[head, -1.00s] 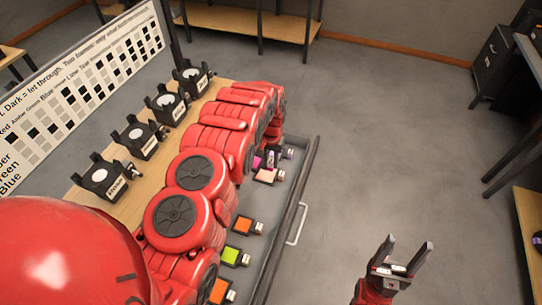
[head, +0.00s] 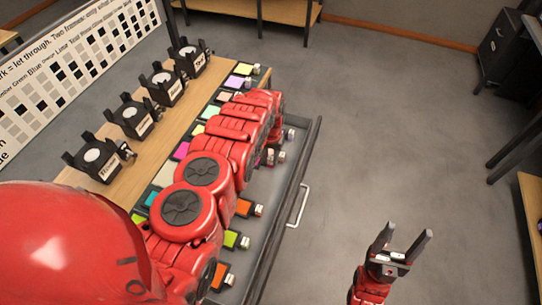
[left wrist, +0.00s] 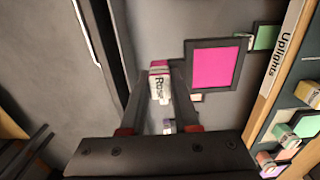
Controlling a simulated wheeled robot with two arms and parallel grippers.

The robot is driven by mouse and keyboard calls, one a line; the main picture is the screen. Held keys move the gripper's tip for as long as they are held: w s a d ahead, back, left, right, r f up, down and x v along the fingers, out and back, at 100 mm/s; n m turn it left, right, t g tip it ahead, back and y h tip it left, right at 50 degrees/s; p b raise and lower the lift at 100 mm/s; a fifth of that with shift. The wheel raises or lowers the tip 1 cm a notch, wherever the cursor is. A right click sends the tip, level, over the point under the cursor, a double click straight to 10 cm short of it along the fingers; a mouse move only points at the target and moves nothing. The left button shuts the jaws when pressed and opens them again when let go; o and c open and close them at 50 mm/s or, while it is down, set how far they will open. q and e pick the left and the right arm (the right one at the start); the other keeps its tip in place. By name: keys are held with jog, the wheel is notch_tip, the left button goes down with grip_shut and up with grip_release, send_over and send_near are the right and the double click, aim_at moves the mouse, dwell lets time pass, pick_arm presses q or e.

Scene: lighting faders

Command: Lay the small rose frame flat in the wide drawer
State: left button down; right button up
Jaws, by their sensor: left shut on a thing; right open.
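In the left wrist view, my left gripper (left wrist: 160,100) is shut on the white handle, labelled "Rose", of the small rose frame (left wrist: 215,68). The frame has a dark square border and a bright pink panel, and its face shows toward the wrist camera. It is over the grey floor of the wide drawer (left wrist: 150,25); the gap between them cannot be told. In the head view the drawer (head: 291,190) is pulled open, and my left arm hides the left gripper and most of the frame. My right gripper (head: 403,245) is open and empty, right of the drawer.
Orange (head: 248,208) and lime (head: 236,240) frames lie in the drawer's near part. A row of coloured frames lines the wooden bench edge (head: 190,115), with several black lamps (head: 132,117) behind. A chart board (head: 80,65) stands behind them. Floor right of the drawer is clear.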

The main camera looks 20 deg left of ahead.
pick_arm(q)
notch_tip(320, 180, down, 10)
jog(key=b, duration=0.7)
jog(key=shift+w+f+b, duration=0.1)
jog(key=shift+f+b, duration=1.2)
jog(key=shift+f+b, duration=1.05)
jog(key=shift+f, duration=0.3)
jog(key=c, duration=0.6)
grip_release()
jog(key=shift+r, duration=0.1)
